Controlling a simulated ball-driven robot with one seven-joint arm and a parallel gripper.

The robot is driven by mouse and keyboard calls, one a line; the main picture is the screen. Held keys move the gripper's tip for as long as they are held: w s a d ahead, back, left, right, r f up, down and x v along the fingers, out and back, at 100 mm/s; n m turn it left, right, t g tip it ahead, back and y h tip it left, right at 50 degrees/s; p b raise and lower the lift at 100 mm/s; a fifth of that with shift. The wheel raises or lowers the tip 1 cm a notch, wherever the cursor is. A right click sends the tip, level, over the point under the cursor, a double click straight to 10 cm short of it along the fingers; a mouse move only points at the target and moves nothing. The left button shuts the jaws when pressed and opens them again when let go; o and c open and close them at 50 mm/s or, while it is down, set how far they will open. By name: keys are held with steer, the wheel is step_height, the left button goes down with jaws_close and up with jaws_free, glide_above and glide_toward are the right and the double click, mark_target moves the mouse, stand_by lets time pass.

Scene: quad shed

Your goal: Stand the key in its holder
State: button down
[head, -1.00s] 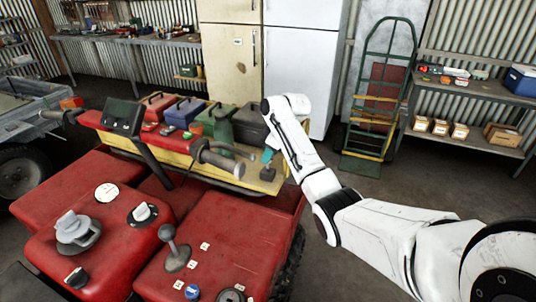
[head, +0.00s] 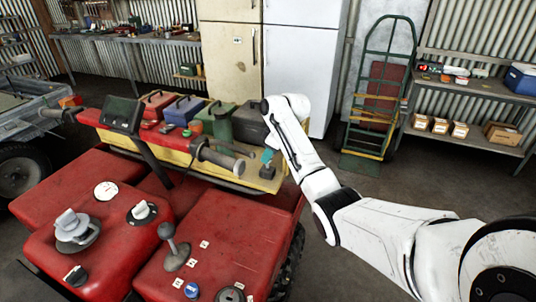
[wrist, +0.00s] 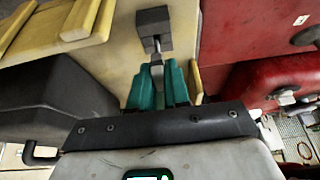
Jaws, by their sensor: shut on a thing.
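My gripper (wrist: 158,78) has teal fingers and is shut on the grey key (wrist: 157,62). The key's thin shaft points away from the fingers to the dark grey block-shaped holder (wrist: 152,20), and its end meets the holder's face. I cannot tell how deep the shaft sits in it. In the head view the holder (head: 266,174) stands on the yellow rack board, with the teal fingertips (head: 267,157) just above it. The key is too small to make out there.
The red quad (head: 205,235) fills the lower left, its grey handlebar grip (head: 222,160) left of the holder. Dark, green, blue and red cases (head: 180,112) stand on the rack behind. A dark case (wrist: 60,110) is close to my gripper in the wrist view.

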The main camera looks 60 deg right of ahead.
steer(key=shift+f, duration=0.65)
steer(key=shift+f+b, duration=0.35)
steer(key=shift+b, duration=0.05)
steer(key=shift+f, duration=0.3)
steer(key=c, duration=1)
jaws_free()
steer(key=b+v, duration=0.1)
steer(key=v, duration=0.9)
steer(key=shift+s+r+b, duration=0.1)
steer(key=shift+r+b, duration=0.2)
steer(key=shift+r, duration=0.05)
